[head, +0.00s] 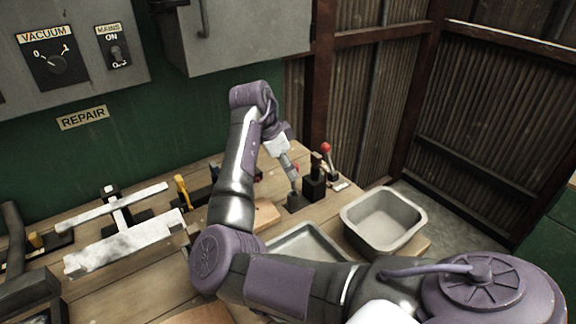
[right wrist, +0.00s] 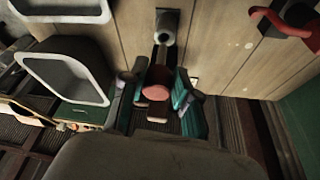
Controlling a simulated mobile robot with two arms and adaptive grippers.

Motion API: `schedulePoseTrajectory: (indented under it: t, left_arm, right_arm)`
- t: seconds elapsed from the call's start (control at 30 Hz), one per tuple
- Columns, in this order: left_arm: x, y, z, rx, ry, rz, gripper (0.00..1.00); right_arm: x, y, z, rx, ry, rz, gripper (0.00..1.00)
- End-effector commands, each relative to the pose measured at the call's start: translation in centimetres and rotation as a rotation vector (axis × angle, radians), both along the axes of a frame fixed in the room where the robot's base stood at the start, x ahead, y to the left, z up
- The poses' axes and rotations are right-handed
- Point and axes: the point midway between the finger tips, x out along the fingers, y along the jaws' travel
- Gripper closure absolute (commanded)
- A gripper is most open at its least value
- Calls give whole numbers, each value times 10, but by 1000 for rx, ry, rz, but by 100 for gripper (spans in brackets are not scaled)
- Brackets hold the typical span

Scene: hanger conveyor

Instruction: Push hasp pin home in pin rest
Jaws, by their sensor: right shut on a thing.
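In the right wrist view, the hasp pin (right wrist: 157,92) shows a round reddish head between the two teal fingers of my right gripper (right wrist: 160,95), which is shut on it. A grey, round-ended shaft lies in line beyond the head and meets a dark block, the pin rest (right wrist: 167,20), on the wooden bench. How deep the pin sits is hard to tell. In the head view, my right gripper (head: 290,172) points down just above the dark pin rest (head: 294,201); the pin is mostly hidden there. My left gripper is not in view.
A dark block (head: 314,188) and a red-knobbed lever (head: 327,160) stand close to the right of the rest. A deep metal basin (head: 350,215) and a shallow tray (head: 285,240) lie nearer. A red hook-shaped part (right wrist: 290,22) shows in the wrist view.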

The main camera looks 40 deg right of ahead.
Motion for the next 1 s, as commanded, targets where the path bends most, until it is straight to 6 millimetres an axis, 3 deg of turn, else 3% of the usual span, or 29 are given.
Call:
schedulePoseTrajectory:
  t: [1.0]
  left_arm:
    - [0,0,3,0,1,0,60]
  right_arm:
    - [0,0,-10,0,0,0,100]
